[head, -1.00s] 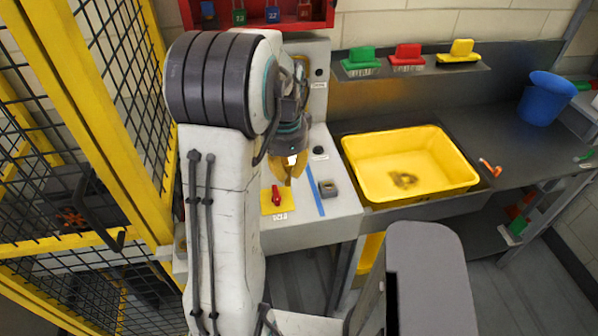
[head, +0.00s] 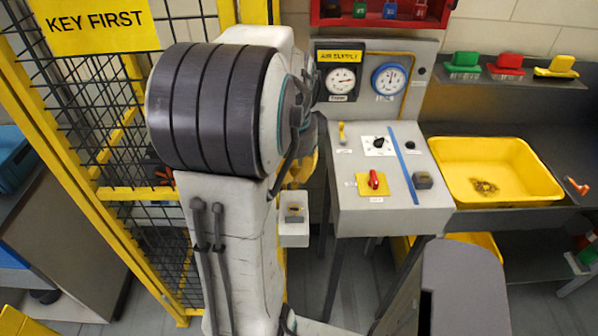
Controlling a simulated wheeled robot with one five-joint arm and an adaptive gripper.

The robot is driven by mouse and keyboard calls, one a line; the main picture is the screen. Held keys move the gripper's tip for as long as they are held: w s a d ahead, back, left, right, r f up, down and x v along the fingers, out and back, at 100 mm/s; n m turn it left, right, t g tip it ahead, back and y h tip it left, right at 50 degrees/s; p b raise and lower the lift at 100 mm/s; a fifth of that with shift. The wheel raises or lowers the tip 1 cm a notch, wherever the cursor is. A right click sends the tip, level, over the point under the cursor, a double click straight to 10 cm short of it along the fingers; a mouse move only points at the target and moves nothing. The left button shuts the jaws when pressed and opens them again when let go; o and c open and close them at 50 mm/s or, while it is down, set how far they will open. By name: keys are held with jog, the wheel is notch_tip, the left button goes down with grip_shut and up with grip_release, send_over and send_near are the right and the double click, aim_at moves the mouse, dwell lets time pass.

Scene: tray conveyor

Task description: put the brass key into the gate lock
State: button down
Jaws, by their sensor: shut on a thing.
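The yellow-framed mesh gate (head: 120,190) stands at the left with a KEY FIRST sign (head: 95,22). The grey console (head: 345,190) carries a red switch (head: 374,180), a yellow lever (head: 341,132) and gauges. A yellow tray (head: 450,150) lies at the right.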

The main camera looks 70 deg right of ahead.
aim_at(294, 183)
jog(key=shift+w+a, duration=0.1)
dwell(0.5)
jog(key=shift+f+b, duration=2.45)
jog(key=shift+f, duration=0.45)
jog(key=shift+f+b, duration=1.35)
jog(key=shift+f, duration=0.4)
jog(key=c, duration=1.3)
grip_release()
jog(key=r, duration=1.2)
jog(key=shift+a, duration=0.25)
